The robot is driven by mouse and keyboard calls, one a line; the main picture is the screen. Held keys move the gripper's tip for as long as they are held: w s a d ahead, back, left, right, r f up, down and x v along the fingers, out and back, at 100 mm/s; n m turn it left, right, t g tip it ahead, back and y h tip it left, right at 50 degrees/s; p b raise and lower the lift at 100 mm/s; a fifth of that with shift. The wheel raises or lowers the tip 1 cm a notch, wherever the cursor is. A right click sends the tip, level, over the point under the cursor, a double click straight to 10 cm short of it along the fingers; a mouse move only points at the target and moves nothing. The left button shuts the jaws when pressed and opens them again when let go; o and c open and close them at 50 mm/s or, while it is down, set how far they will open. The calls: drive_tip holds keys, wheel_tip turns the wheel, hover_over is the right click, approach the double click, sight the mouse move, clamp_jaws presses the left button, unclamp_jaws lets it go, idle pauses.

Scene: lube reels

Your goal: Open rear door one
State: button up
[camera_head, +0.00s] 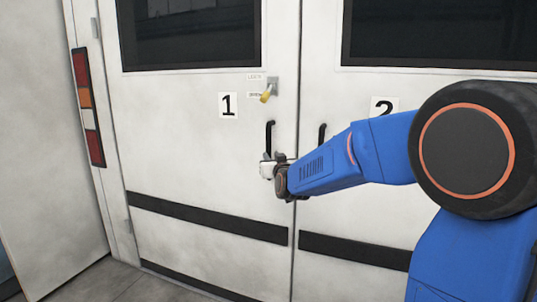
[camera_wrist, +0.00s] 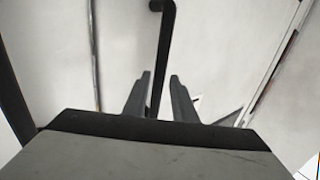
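Rear door one (camera_head: 183,150) is a white panel marked "1", with a dark window and a black stripe. It looks shut against door two (camera_head: 350,215). Its black vertical handle (camera_head: 269,135) is near the seam. My gripper (camera_head: 268,164) is at the handle's lower part. In the wrist view my gripper (camera_wrist: 160,78) has its two fingers apart, with the handle (camera_wrist: 163,40) between them and gaps on both sides. Whether a finger touches it cannot be told. A yellow latch lever (camera_head: 265,97) above the handle points toward the lower of two small labels.
Door two's handle (camera_head: 322,134) is just right of the seam, close to my arm. A tail light (camera_head: 88,107) is on the frame at the left. A white panel (camera_head: 45,150) stands farther left. Grey floor (camera_head: 110,282) shows at the lower left.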

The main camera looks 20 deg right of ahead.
sight(269, 153)
drive_tip(key=shift+w+d, duration=0.15)
drive_tip(key=shift+w, duration=2.75)
clamp_jaws()
